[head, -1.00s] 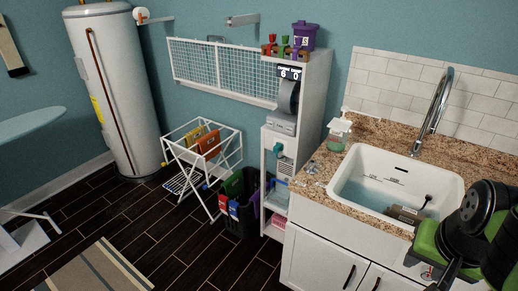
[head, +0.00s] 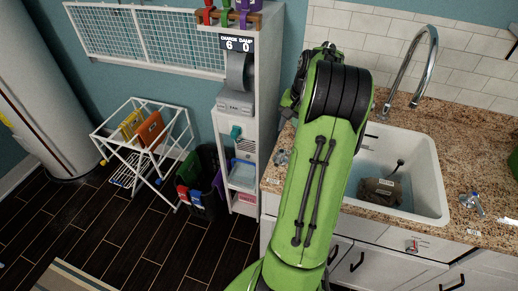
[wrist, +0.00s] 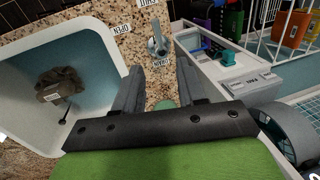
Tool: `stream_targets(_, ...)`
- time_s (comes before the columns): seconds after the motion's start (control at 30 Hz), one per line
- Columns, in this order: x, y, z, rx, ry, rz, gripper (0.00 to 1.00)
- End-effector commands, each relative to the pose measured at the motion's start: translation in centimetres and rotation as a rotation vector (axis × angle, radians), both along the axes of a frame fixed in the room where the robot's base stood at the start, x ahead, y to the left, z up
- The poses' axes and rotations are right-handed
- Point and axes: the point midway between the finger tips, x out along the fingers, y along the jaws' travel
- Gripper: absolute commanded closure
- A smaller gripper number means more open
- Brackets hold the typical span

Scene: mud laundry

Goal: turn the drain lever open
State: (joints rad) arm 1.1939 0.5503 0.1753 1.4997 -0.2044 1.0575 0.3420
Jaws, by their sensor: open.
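In the wrist view the grey metal drain lever (wrist: 157,42) stands on the granite counter beside the sink. Its handle points toward a white label at the top edge; another label, seemingly reading OPEN, lies to its left. In the head view the lever (head: 282,157) is small, left of the sink. My gripper (wrist: 158,80) is open and empty, with the lever beyond and roughly between its fingertips, apart from them. In the head view my green arm hides the gripper.
The white sink (head: 432,170) holds water and a brown bundle (head: 380,191). A white shelf unit (head: 262,110) stands close beside the counter's left end. A small blue-topped item (head: 474,202) lies on the right counter. A red-handled valve (head: 412,247) is on the cabinet front.

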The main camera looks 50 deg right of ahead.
Motion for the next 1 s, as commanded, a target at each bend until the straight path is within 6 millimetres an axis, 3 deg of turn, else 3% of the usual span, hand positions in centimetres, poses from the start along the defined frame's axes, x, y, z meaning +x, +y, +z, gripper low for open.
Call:
stream_targets(0.53,2.3,1.1,-12.8,0.003,0.003,0.005,0.60)
stream_targets(0.7,2.6,1.2,-14.6,0.002,0.002,0.005,0.60)
stream_targets(0.97,2.7,1.2,-14.8,0.000,0.001,0.004,0.60)
stream_targets(1.0,2.7,1.2,-14.8,0.000,0.001,0.004,0.64)
